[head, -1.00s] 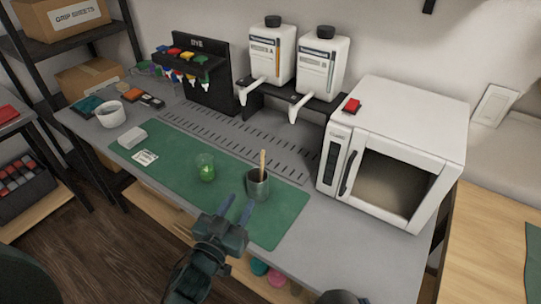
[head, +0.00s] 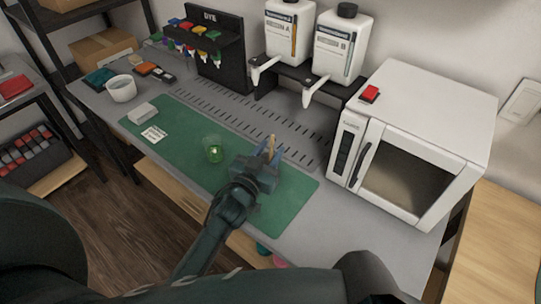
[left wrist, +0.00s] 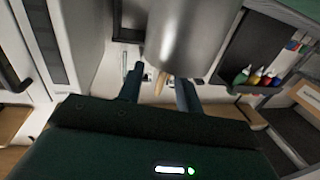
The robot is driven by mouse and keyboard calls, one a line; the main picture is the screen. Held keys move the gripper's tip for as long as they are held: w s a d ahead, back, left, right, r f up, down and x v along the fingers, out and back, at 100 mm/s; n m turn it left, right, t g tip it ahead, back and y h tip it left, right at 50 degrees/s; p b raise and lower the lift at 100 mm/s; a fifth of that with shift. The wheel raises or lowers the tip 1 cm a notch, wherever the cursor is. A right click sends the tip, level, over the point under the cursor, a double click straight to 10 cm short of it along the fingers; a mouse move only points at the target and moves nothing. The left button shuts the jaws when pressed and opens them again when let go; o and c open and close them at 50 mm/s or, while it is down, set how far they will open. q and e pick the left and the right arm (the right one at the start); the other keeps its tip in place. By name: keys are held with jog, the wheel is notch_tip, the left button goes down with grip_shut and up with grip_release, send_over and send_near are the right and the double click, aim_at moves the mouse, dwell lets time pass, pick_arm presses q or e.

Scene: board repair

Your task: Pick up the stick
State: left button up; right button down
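The thin wooden stick (head: 272,143) shows its upper end between my left gripper's fingers in the head view. My left gripper (head: 268,152) hides the grey cup there. In the left wrist view the metal cup (left wrist: 182,35) fills the top middle, and the stick (left wrist: 160,83) pokes out of it. The fingers of my left gripper (left wrist: 160,90) stand on either side of the stick, with a visible gap on both sides, so it is open around the stick. My right gripper is not in view.
A clear beaker with green liquid (head: 213,150) stands on the green mat (head: 180,137), left of my left gripper. The white microwave (head: 420,110) is at the right. Two white dispensers (head: 340,45) and a black dye rack (head: 222,75) stand behind.

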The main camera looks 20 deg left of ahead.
pick_arm(q)
jog(key=w, duration=0.4)
jog(key=shift+d, duration=0.1)
jog(key=shift+r, duration=0.1)
jog(key=shift+c, duration=0.4)
grip_shut()
